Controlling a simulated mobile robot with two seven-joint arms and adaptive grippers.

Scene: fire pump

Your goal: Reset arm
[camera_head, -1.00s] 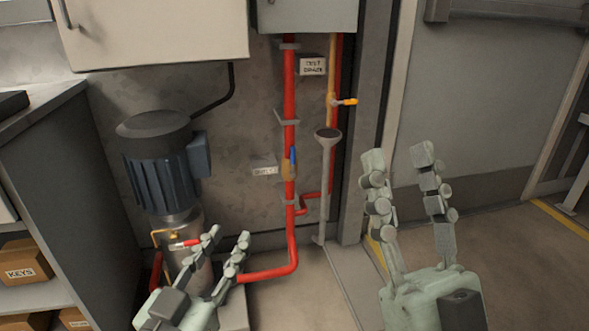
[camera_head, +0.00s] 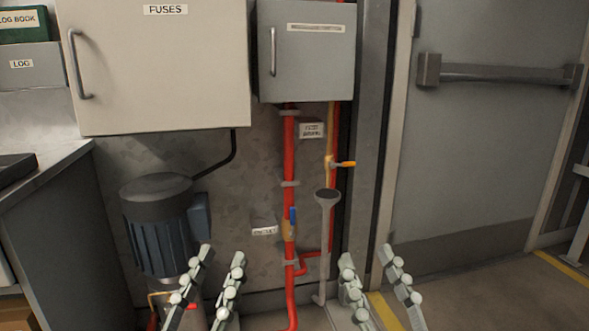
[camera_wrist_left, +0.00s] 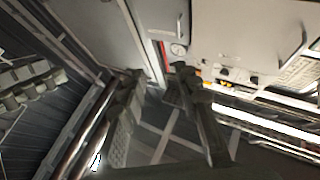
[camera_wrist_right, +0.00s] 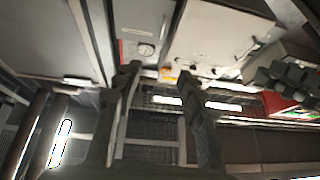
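My left gripper (camera_head: 222,254) is at the lower middle-left of the head view, in front of the pump motor and the wall. Its two fingers stand apart with nothing between them. My right gripper (camera_head: 368,256) is to its right, in front of the door frame's foot, also with fingers apart and empty. The left wrist view shows the left fingers (camera_wrist_left: 158,75) spread and empty. The right wrist view shows the right fingers (camera_wrist_right: 160,78) spread and empty. The lower parts of both arms are cut off in the head view.
A fuse box (camera_head: 160,70) and a grey cabinet (camera_head: 307,60) hang above. The pump motor (camera_head: 158,232) stands left. A grey door (camera_head: 490,150) is right.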

